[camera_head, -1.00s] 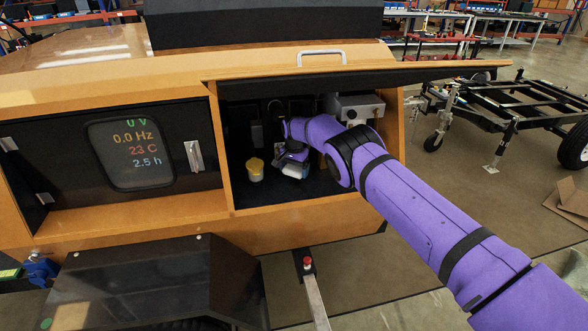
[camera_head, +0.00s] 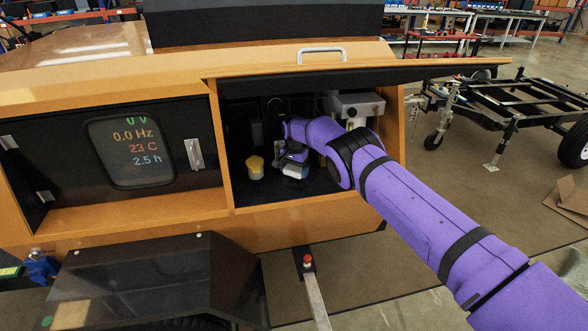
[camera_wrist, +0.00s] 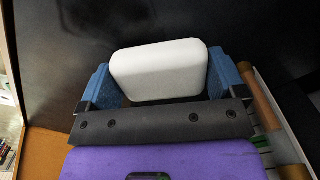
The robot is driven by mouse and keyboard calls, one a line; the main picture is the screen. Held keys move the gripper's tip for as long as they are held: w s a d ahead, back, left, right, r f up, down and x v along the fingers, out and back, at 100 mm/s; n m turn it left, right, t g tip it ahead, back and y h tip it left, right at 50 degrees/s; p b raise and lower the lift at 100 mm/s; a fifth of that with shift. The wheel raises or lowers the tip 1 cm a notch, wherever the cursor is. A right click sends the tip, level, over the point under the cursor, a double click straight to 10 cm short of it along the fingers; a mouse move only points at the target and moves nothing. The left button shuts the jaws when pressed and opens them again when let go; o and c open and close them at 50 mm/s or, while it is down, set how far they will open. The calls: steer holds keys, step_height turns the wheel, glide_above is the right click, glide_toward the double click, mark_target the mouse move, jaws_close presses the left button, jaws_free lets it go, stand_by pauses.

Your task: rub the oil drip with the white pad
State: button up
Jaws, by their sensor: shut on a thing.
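The white pad (camera_wrist: 160,70) is a rounded white block, held between the two blue fingers of my gripper (camera_wrist: 160,85) in the wrist view. In the head view my gripper (camera_head: 293,171) is inside the open compartment of the orange light tower, low over its dark floor, with the pad at its lower end. I cannot tell whether the pad touches the floor. The oil drip cannot be made out in either view; the pad or gripper may hide it.
A yellow-capped jar (camera_head: 255,170) stands just left of my gripper. A grey box (camera_head: 357,107) is at the compartment's upper right. The raised orange door (camera_head: 420,70) hangs above my arm. A display panel (camera_head: 132,153) is at left.

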mark_target(298, 188)
steer(key=shift+f, duration=0.45)
steer(key=shift+s, duration=0.1)
